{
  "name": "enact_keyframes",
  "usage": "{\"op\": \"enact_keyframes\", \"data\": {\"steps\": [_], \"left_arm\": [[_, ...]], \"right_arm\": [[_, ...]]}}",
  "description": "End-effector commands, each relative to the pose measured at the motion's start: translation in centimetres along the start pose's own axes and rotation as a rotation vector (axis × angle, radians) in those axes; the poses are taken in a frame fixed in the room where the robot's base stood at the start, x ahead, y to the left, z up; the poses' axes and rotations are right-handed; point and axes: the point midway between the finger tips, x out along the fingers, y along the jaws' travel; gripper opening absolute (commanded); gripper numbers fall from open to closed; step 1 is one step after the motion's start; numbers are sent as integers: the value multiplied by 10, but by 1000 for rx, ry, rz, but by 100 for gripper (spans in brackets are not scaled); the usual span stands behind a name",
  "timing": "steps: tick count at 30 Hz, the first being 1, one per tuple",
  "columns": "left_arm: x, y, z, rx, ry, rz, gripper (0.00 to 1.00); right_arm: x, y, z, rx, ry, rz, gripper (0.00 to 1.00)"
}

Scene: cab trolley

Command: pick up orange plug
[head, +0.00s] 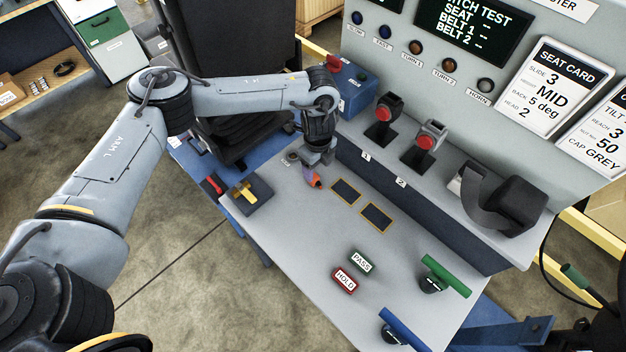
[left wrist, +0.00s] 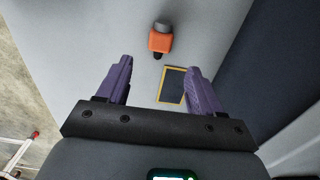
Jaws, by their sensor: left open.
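The orange plug (left wrist: 160,41) with its grey end stands out on the light table top in the left wrist view. It lies ahead of the fingertips, roughly in line with the gap between them. My left gripper (left wrist: 160,66) is open, its two purple fingers apart with nothing between them. In the head view the left gripper (head: 311,175) points down over the table, and the orange plug (head: 317,183) shows partly beside its fingers. My right gripper is not in view.
Two yellow-edged dark pads (head: 345,191) lie right of the plug. The console wall (head: 400,200) with red-button units rises behind. PASS (head: 361,261) and HOLD (head: 345,280) blocks and a green-handled tool (head: 446,276) sit nearer. A dark block with a yellow piece (head: 246,193) is left.

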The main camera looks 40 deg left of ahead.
Motion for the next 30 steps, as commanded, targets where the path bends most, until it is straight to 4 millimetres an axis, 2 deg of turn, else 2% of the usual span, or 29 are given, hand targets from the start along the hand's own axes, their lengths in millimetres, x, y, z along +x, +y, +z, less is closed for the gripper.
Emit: {"op": "enact_keyframes", "data": {"steps": [8, 19, 29, 30], "left_arm": [[18, 1, 1, 0, -1, 1, 66], [60, 3, 5, 1, 0, 2, 66], [65, 3, 6, 1, 0, 0, 66], [65, 3, 6, 1, 0, 0, 61]], "right_arm": [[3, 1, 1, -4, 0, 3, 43], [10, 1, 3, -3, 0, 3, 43], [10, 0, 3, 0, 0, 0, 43], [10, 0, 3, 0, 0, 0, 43]]}}
